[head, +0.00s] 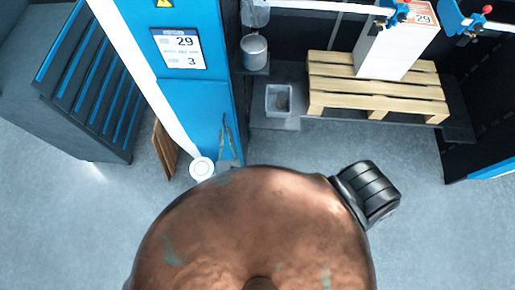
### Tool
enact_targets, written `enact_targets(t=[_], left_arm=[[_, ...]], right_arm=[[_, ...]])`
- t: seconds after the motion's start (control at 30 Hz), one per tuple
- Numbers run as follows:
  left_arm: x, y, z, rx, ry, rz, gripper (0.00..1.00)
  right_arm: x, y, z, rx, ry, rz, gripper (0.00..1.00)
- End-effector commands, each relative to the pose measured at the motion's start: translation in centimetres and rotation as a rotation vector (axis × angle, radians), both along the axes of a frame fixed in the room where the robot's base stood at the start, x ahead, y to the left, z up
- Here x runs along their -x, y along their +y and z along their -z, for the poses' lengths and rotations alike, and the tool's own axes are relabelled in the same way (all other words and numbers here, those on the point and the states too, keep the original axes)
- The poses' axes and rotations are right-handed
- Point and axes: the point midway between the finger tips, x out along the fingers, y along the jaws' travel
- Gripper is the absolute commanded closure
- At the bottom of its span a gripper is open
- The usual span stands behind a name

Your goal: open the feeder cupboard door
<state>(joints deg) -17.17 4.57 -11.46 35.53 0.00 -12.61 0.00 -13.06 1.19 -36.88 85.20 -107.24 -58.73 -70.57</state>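A tall blue cupboard (185,90) stands left of centre, likely the feeder cupboard. Its front carries a white label (178,48) with "29" and "3" and a yellow warning sign (163,3) at the top. A seam divides its upper and lower panels; no panel visibly stands ajar. A dark, thin, handle-like piece (226,137) shows low near its right edge. My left gripper is out of view.
A wooden pallet (375,98) with a white box (397,45) stands at back right. A grey bin (279,101) and metal bucket (254,52) are beside the cupboard. A dark slatted unit (90,85) stands left. A copper-coloured rounded surface blocks the lower middle.

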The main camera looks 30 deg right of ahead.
Motion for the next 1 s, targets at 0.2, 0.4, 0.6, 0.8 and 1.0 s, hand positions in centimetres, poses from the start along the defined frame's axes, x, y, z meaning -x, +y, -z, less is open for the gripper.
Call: enact_targets(t=[0.2, 0.4, 0.6, 0.8, 1.0], left_arm=[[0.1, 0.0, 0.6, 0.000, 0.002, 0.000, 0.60], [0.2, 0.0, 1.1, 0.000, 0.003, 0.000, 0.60], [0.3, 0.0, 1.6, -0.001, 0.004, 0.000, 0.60], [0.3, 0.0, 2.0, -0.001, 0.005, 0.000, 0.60], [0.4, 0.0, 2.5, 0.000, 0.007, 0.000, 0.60]], right_arm=[[4.0, 1.7, 0.1, -0.001, 0.003, 0.000, 0.87], [3.4, 0.5, 4.1, -0.073, 0.060, 0.006, 0.87], [3.4, -0.5, 7.8, -0.146, 0.115, 0.018, 0.87], [3.7, -1.5, 11.4, -0.220, 0.168, 0.034, 0.87], [4.1, -2.6, 15.0, -0.298, 0.218, 0.057, 0.87]])
